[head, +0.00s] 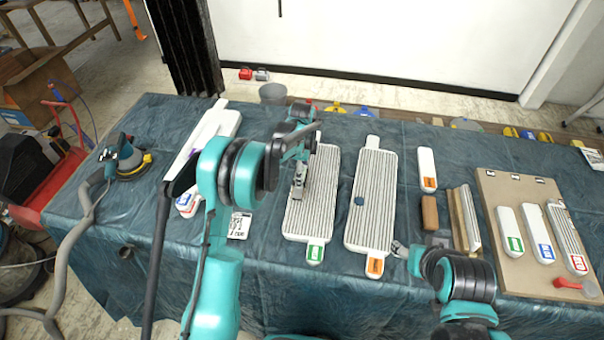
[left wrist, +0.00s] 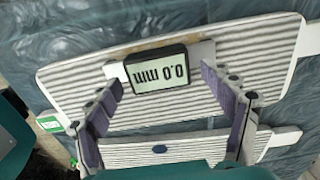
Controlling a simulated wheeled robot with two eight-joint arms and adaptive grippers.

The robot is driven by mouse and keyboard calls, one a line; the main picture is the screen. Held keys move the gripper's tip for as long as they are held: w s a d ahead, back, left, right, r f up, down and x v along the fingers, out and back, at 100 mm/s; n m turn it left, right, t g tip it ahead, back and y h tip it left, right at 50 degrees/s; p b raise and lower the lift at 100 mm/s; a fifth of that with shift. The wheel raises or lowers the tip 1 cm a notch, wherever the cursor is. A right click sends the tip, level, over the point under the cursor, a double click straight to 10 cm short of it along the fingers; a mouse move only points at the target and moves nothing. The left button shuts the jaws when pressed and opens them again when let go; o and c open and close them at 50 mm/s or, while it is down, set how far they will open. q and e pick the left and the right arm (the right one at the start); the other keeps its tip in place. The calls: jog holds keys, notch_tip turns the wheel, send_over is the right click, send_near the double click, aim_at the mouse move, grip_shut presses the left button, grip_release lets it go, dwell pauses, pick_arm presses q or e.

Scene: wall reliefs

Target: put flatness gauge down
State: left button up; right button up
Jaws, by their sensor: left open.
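The flatness gauge (left wrist: 157,72), with a dark-framed display reading 0.0 mm, rests on the ribbed white panel with the green tag (head: 312,205). In the left wrist view that panel (left wrist: 270,50) runs across the picture behind the gauge. My left gripper (head: 299,187) is over this panel in the head view, largely hiding the gauge. In the left wrist view its open fingers (left wrist: 166,130) stand apart on either side of the gauge; contact cannot be told. My right gripper (head: 400,250) is low beside the orange-tagged panel, small, its opening unclear.
Further right are a brown block (head: 430,213) and a board (head: 510,190) with several tagged pieces. A sander (head: 128,160) stands at the left.

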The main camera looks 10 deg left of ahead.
pick_arm(q)
jog(key=s+a+r+n+t+p, duration=0.1)
jog(key=s+r+n, duration=0.15)
jog(key=r, duration=0.65)
jog(key=s+r+n+t+p, duration=0.1)
jog(key=s+r+p, duration=0.15)
jog(key=r, duration=0.65)
jog(key=s+a+r+n+t, duration=0.15)
jog(key=s+r+n, duration=0.35)
jog(key=s, duration=0.5)
jog(key=s+a+f+n+t, duration=0.1)
jog(key=s+n, duration=0.3)
jog(key=s, duration=0.4)
jog(key=s+f+n+t, duration=0.2)
jog(key=s+n, duration=0.3)
jog(key=s, duration=0.3)
jog(key=shift+s+a+t+b, duration=0.2)
jog(key=shift+a+t+b, duration=0.15)
jog(key=shift+a+b, duration=0.1)
notch_tip(320, 180, down, 2)
jog(key=shift+f+b, duration=0.2)
jog(key=shift+b, duration=0.95)
